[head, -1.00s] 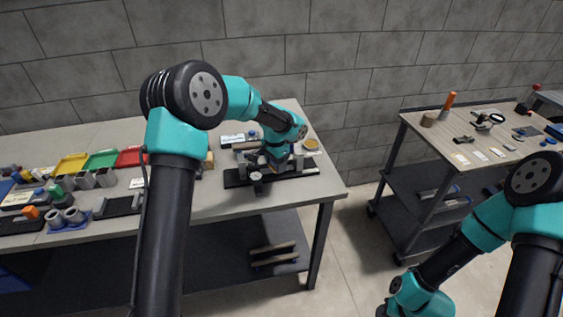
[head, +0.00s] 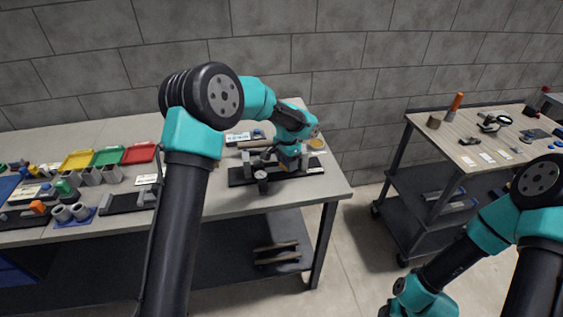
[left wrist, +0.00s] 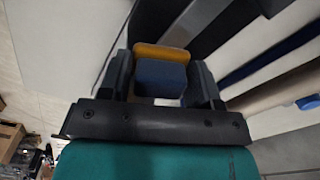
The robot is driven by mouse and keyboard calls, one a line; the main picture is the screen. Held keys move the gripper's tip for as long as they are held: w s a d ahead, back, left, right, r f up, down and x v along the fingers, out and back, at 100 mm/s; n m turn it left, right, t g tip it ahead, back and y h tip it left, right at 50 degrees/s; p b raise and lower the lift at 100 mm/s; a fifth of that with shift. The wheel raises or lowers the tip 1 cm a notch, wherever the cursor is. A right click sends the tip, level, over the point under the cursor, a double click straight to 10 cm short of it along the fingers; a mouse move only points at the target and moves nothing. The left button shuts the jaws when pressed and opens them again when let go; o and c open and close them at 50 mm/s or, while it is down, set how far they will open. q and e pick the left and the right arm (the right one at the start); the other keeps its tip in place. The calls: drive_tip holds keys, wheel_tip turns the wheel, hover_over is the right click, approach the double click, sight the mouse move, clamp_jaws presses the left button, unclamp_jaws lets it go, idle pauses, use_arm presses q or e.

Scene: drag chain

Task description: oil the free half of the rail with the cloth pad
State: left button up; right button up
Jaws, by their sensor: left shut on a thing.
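My left gripper (head: 291,158) is over the right part of a dark base (head: 240,176) near the bench's right end. In the left wrist view, the left gripper (left wrist: 160,88) is shut on a blue block with a yellow-orange edge (left wrist: 160,52), apparently the cloth pad. The fingers stand on either side of it. A grey strip (left wrist: 188,22), which may be the rail, runs beyond the pad. I cannot tell whether the pad touches it. My right arm is at the lower right; its gripper is out of view.
A round amber-topped dish (head: 317,144) sits just right of the gripper. A small dark upright post (head: 262,183) stands at the front of the base. Yellow, green and red trays (head: 106,156) lie to the left. A separate cart (head: 470,150) stands across an open gap.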

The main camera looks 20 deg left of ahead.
sight(278, 168)
use_arm(q)
drive_tip(key=shift+w+d, duration=0.25)
drive_tip(key=shift+d, duration=0.25)
drive_tip(key=shift+d, duration=0.1)
drive_tip(key=shift+f, duration=0.1)
drive_tip(key=shift+s+a, duration=0.35)
drive_tip(key=shift+a, duration=0.3)
drive_tip(key=shift+s+a, duration=0.3)
drive_tip(key=shift+a, duration=0.4)
drive_tip(key=shift+s+a, duration=0.35)
drive_tip(key=shift+a, duration=0.3)
drive_tip(key=shift+r, duration=0.2)
drive_tip(key=shift+r, duration=2.95)
drive_tip(key=shift+r, duration=1.5)
